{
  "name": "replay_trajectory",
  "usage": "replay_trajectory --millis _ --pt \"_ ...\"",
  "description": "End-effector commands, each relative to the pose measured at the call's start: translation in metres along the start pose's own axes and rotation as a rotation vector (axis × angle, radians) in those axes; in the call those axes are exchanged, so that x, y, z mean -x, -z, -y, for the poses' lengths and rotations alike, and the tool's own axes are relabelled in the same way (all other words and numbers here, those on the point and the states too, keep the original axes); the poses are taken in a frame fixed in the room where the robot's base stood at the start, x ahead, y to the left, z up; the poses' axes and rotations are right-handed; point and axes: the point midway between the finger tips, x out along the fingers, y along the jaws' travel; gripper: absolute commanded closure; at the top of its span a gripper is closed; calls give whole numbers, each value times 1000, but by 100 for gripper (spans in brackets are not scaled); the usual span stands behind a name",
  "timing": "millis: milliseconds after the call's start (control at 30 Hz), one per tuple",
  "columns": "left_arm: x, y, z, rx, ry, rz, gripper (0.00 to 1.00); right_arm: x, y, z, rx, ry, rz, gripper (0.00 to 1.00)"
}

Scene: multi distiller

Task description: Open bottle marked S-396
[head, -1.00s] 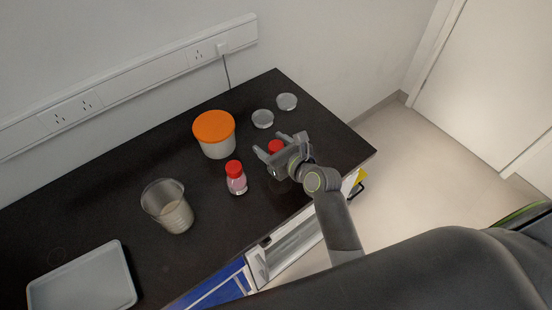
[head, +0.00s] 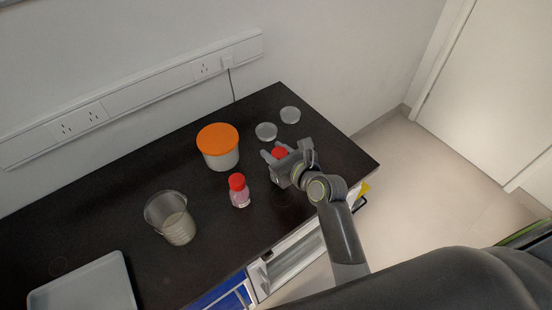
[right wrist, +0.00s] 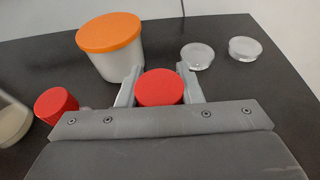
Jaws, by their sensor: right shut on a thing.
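My right gripper (head: 274,156) is over the black bench and shut on the red cap of a bottle (head: 279,153). In the right wrist view the red cap (right wrist: 160,88) sits between the two fingers (right wrist: 160,86); the bottle body below it is hidden. A second bottle with a red cap and pinkish contents (head: 239,192) stands upright to the left of the gripper, and its cap shows in the right wrist view (right wrist: 56,104). No marking can be read on either bottle. My left gripper is not in view.
A white tub with an orange lid (head: 220,150) stands behind the bottles. Two clear round dishes (head: 266,131) (head: 290,115) lie near the back right edge. A beaker (head: 172,216) and a grey tray (head: 85,286) are at left.

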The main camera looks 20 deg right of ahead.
Motion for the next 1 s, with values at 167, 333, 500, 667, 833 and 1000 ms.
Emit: replay_trajectory --millis 167,333,500,667,833,1000 --pt "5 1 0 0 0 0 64 11 -40 0 3 -1 8 100" --pt "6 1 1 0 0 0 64 18 -63 0 1 -2 6 100" --pt "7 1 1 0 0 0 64 21 -71 0 0 -1 3 100" --pt "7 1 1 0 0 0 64 22 -71 0 -1 -1 2 100" --pt "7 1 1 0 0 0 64 21 -71 0 0 -1 2 83" --pt "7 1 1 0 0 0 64 21 -71 0 0 -1 2 100"
